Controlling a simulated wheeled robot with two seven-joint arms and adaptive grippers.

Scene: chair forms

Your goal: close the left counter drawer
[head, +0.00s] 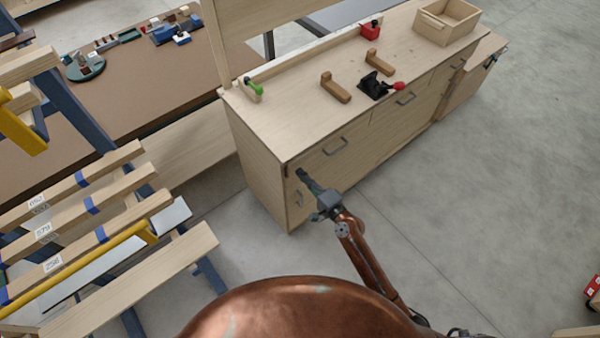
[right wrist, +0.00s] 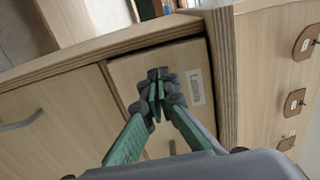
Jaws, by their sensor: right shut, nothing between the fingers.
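The wooden counter (head: 262,125) stands across the middle of the head view. At its left front end is a drawer front with a grey bar handle (head: 335,147); no clear gap shows there from above. My right gripper (head: 302,175) is at the counter's left front corner, left of and below that handle. In the right wrist view its fingers (right wrist: 157,92) are together and empty, in front of a panel (right wrist: 190,60) with a small label. The panel sits within the frame, with a dark gap at its edge. Contact cannot be told. My left gripper is not in view.
Wooden blocks (head: 335,88), a black and red clamp (head: 375,86) and an open box (head: 446,20) are on the counter. A rack of boards (head: 80,215) stands at left.

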